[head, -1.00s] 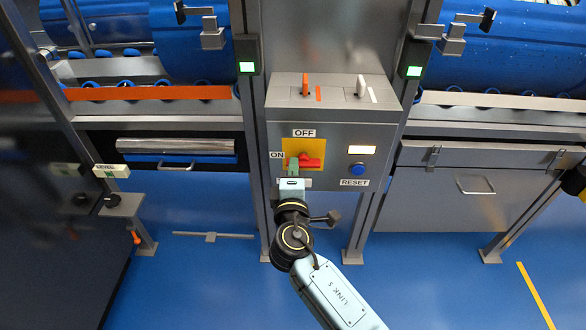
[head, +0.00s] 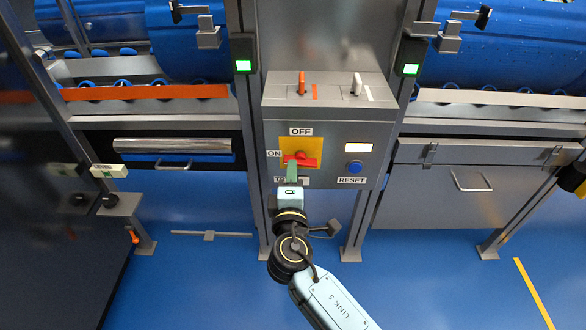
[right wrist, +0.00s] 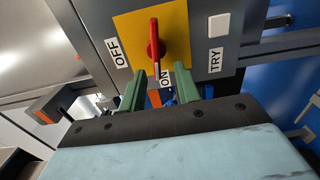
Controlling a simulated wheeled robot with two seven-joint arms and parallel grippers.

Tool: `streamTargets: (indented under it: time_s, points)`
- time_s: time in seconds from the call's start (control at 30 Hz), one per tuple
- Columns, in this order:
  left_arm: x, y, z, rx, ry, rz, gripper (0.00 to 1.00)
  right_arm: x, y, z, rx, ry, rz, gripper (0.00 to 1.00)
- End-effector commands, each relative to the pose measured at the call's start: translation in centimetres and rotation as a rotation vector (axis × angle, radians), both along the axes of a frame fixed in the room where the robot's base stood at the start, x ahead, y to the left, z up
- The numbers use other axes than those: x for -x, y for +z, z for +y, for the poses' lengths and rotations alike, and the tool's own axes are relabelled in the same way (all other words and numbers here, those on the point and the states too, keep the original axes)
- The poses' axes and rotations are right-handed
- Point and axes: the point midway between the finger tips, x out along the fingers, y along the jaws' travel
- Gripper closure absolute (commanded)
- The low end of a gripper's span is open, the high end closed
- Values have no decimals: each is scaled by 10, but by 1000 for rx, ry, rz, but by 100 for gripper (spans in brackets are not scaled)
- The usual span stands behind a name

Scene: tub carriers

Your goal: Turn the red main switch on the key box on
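The grey key box (head: 335,143) stands between two posts. Its red main switch (head: 303,160) sits on a yellow plate (head: 296,146), with an OFF label above and an ON label to the left. The red handle lies roughly level, in line with the ON label. In the right wrist view the red handle (right wrist: 155,40) also lines up with ON. My right gripper (head: 291,172) is just below the handle. In the right wrist view its green fingers (right wrist: 158,88) are apart with nothing between them, short of the handle. My left gripper is out of view.
A blue RESET button (head: 355,167) sits right of the switch under a lit white lamp (head: 360,148). An orange lever (head: 302,83) and a white lever (head: 360,85) stand on the box top. Blue floor is open in front.

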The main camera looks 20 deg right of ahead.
Motion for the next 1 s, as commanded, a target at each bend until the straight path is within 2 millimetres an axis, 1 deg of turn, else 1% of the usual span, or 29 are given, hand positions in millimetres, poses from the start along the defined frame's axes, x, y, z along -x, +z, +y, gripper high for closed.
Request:
streamTargets:
  time_s: [0.03,0.1,0.3,0.4,0.5,0.67,0.87,0.9,1.0]
  points:
    - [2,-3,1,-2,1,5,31,12,-1,3,0,0,3,68]
    - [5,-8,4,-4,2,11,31,28,-1,8,-1,1,4,68]
    - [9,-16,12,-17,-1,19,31,71,-1,19,1,-2,3,68]
    - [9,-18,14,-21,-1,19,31,87,-1,23,2,-2,4,68]
    - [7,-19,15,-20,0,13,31,97,-1,26,3,-4,4,68]
    - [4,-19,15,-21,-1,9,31,105,0,28,2,-4,1,68]
    - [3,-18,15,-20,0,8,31,105,0,28,2,-4,1,68]
    - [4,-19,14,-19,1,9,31,105,-1,28,2,-4,1,66]
    - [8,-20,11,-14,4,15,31,104,-2,30,-17,4,5,53]
